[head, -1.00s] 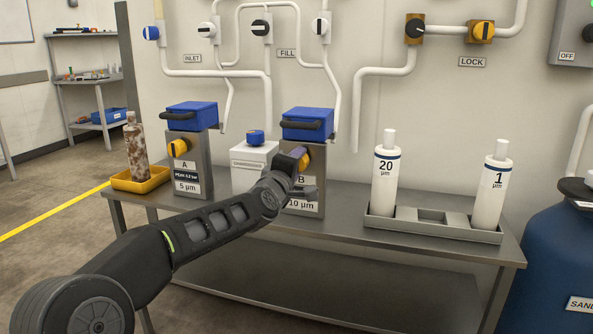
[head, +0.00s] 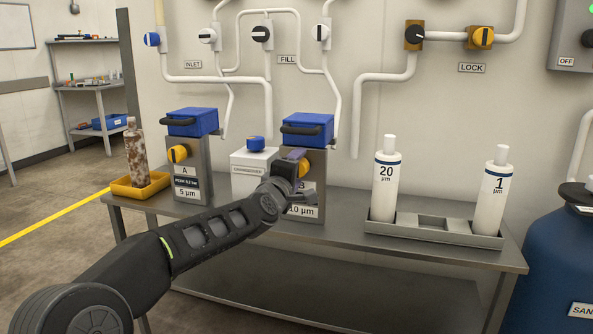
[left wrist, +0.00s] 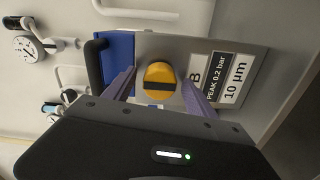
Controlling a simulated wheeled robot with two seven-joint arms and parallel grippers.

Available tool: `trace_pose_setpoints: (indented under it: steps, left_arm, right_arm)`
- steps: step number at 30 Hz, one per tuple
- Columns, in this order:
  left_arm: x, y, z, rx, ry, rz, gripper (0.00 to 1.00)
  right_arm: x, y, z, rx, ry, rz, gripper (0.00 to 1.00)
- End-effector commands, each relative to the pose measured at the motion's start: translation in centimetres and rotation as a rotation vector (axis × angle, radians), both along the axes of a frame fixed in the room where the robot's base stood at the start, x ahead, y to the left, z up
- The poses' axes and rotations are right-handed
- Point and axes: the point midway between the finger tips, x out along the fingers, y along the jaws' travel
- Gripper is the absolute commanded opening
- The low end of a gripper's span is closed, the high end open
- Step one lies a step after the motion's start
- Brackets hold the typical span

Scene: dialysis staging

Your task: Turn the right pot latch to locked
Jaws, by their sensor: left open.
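The right pot B (head: 303,203) is a grey housing with a blue lid (head: 307,130) and a black handle. Its latch is a round yellow knob (head: 304,168) with a black bar; in the left wrist view the knob (left wrist: 158,73) faces me, its bar running along the picture's width. My left gripper (head: 297,176) is at the front of pot B, its purple fingers open, one to each side of the knob in the left wrist view (left wrist: 158,92). I cannot tell whether they touch it. In the head view the gripper partly covers the knob and label. My right gripper is not in view.
Pot A (head: 188,185) with its own yellow knob (head: 178,153) stands left on the steel table (head: 345,250). A white box (head: 250,180) with a blue knob sits between the pots. A grey tray (head: 432,230) with two white cartridges stands right. A yellow tray (head: 140,188) holds a stained cartridge.

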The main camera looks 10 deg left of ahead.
Motion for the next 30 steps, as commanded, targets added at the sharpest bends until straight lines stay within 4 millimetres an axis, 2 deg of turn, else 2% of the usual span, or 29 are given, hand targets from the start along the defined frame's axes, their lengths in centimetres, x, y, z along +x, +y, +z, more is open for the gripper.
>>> trace_pose_setpoints:
  steps: [8, 11, 22, 30]
  left_arm:
    - [-0.5, 0.1, 0.1, 0.001, -0.001, 0.0, 0.65]
    - [-1.4, 0.2, 0.1, 0.001, -0.001, 0.001, 0.65]
    - [-6.9, 0.5, 0.1, 0.001, -0.001, 0.0, 0.65]
    - [-7.8, 0.5, 0.0, 0.001, 0.0, 0.0, 0.65]
  right_arm:
    - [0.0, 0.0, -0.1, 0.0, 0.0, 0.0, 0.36]
    - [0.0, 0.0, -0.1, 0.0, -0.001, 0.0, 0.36]
    - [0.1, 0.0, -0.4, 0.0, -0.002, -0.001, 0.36]
    - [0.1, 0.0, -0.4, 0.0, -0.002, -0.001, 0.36]
